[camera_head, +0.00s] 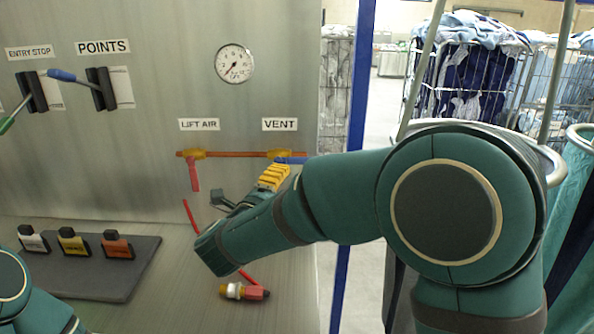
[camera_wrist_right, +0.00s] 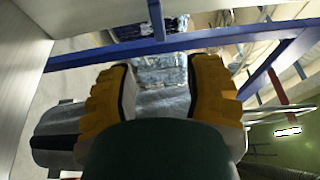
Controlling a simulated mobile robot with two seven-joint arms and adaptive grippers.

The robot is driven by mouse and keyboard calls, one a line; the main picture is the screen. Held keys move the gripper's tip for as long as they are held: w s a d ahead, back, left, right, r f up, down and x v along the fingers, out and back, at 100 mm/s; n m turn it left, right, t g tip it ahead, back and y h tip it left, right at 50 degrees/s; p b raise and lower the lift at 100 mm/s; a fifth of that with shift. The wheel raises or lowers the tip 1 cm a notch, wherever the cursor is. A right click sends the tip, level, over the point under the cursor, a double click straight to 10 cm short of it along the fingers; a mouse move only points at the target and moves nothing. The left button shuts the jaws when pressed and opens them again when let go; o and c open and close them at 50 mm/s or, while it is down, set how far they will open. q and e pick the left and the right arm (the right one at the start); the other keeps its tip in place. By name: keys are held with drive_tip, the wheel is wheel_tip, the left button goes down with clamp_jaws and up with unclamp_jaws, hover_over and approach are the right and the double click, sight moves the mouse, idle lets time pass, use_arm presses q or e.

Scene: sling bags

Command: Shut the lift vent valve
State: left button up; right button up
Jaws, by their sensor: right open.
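The vent valve (camera_head: 279,154) is a yellow body on an orange pipe (camera_head: 236,154), under the VENT label (camera_head: 279,124). Its blue lever (camera_head: 291,160) points right along the pipe, its end partly hidden by my right arm. The lift air valve (camera_head: 194,154) sits left on the same pipe, with its red lever (camera_head: 193,176) hanging down. My right gripper (camera_head: 272,178) has yellow fingers just below the vent valve; contact with the lever cannot be told. In the right wrist view the gripper (camera_wrist_right: 160,82) is open, with no lever visible between its fingers. My left gripper is out of view.
A dial gauge (camera_head: 235,64) is above the pipe. Levers for ENTRY STOP (camera_head: 32,92) and POINTS (camera_head: 101,89) are at left. A dark mat (camera_head: 104,284) bears several coloured blocks. A red and yellow coupling (camera_head: 244,291) lies below my arm. A blue post (camera_head: 357,90) stands at right.

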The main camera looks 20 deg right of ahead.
sight(305, 161)
drive_tip(key=x, duration=1.4)
drive_tip(key=shift+a+f+b, duration=0.1)
drive_tip(key=shift+b, duration=0.2)
drive_tip(key=shift+s, duration=0.1)
clamp_jaws()
